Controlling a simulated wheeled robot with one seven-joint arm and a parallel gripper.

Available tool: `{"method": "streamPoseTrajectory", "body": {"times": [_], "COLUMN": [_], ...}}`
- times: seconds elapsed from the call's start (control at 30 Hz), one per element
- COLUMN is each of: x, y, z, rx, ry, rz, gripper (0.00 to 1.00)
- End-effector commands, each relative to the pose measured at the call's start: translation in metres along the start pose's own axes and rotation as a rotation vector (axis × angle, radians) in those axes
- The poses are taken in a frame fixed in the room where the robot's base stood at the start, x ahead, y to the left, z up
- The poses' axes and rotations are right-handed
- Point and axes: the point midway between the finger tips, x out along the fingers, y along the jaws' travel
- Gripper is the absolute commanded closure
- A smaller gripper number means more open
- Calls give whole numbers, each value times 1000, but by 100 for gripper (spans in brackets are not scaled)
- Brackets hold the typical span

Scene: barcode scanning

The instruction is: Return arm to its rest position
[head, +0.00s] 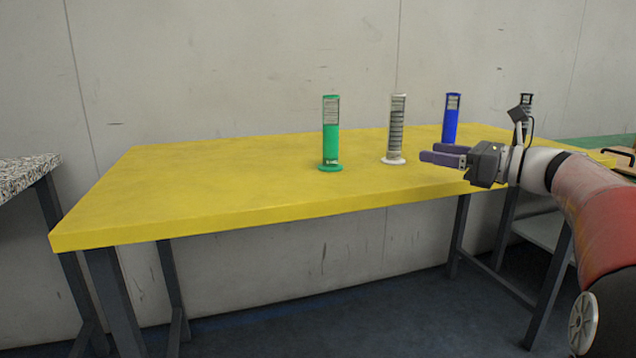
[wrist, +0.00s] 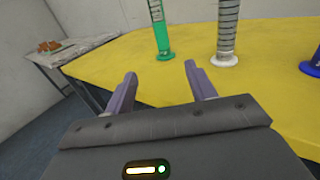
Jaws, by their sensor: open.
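My gripper (head: 440,154) is in the head view at the right, over the front right part of the yellow table. Its fingers point left and are empty. In the wrist view my gripper (wrist: 158,75) shows two purple-grey fingers spread apart with nothing between them. The arm reaches in from the right edge of the head view.
A yellow table (head: 230,180) holds a green cylinder (head: 331,140), a white one (head: 396,135), a blue one (head: 451,120) and a dark one (head: 526,105), all upright. A speckled table (head: 20,178) stands at the left. The yellow table's left half is clear.

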Motion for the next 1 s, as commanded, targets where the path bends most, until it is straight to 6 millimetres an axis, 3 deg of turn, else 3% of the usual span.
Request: {"method": "streamPoseTrajectory", "body": {"times": [0.37,0.63,0.77,0.9,1.0], "x": [26,24,0,-49,-83], "y": [65,145,199,252,274], "z": [-29,-73,-106,-147,-171], "rx": [-259,-647,-972,-1429,-1718], "ry": [242,528,712,895,969], "rz": [59,207,377,673,893], "gripper": [44,44,44,44,44]}}
